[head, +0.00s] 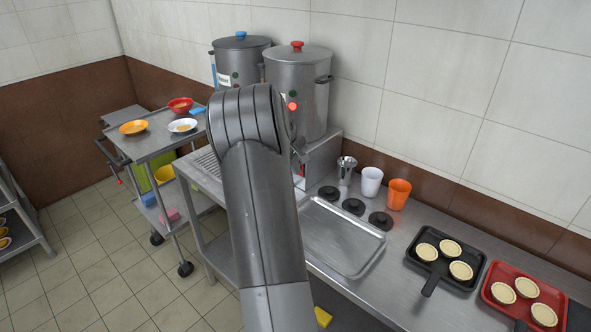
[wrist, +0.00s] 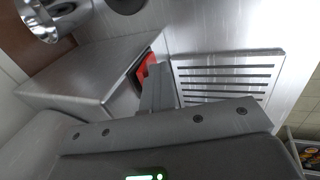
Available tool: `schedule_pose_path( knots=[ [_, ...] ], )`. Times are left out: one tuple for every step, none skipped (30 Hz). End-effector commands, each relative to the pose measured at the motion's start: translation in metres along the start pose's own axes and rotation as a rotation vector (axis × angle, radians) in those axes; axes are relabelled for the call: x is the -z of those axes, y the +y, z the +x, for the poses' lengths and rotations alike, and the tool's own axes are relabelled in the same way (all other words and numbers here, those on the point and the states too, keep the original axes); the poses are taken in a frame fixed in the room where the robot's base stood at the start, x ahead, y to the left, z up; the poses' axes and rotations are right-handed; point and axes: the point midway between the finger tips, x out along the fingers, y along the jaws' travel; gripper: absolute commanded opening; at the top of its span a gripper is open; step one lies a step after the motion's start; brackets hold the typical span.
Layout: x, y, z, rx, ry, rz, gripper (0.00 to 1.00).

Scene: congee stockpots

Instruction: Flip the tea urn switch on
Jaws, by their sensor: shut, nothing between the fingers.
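Two steel urns stand against the wall in the head view: one with a red lid knob (head: 297,64) and one with a blue lid knob (head: 240,55). I cannot tell from a label which is the tea urn. The red-knobbed urn stands on a steel base box (head: 323,160). In the wrist view a red switch (wrist: 146,66) in a dark frame is set in the face of a steel box (wrist: 85,75). My gripper (wrist: 158,72) is shut and empty, with its tips right beside the switch, partly covering it. I cannot tell whether they touch. My arm hides the gripper in the head view.
A slotted drip grille (wrist: 225,75) lies beside the gripper. On the counter are a tray (head: 342,240), a metal cup (head: 346,170), a white cup (head: 371,182), an orange cup (head: 398,194) and pans of tarts (head: 445,262). A cart (head: 150,145) with bowls stands left.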

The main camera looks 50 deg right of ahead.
Motion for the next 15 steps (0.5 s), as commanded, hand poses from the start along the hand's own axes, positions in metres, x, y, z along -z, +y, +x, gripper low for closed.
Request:
schedule_pose_path(
  knots=[
    [0.0, 0.001, -0.001, -0.002, 0.001, 0.001, 0.0],
    [0.0, 0.001, -0.001, -0.002, 0.001, 0.001, 0.0],
    [0.0, 0.001, -0.001, -0.002, 0.001, 0.001, 0.0],
    [0.0, 0.001, -0.001, -0.002, 0.001, 0.001, 0.0],
    [0.0, 0.001, -0.001, -0.002, 0.001, 0.001, 0.0],
    [0.0, -0.001, -0.001, -0.002, 0.001, 0.001, 0.0],
    [0.0, -0.003, -0.002, -0.002, 0.001, 0.0, 0.0],
    [0.0, -0.006, -0.002, -0.002, 0.001, 0.0, 0.0],
    [0.001, -0.01, -0.003, -0.001, 0.002, 0.0, 0.0],
    [0.001, -0.015, -0.004, -0.001, 0.002, -0.001, 0.0],
    [0.0, -0.02, -0.005, 0.0, 0.001, -0.002, 0.0],
    [0.001, -0.028, -0.007, 0.0, 0.001, -0.002, 0.0],
    [0.001, -0.034, -0.009, 0.001, 0.001, -0.003, 0.0],
    [0.001, -0.041, -0.01, 0.0, 0.002, -0.004, 0.0],
    [0.001, -0.042, -0.019, -0.002, 0.005, -0.001, 0.0]
  ],
)
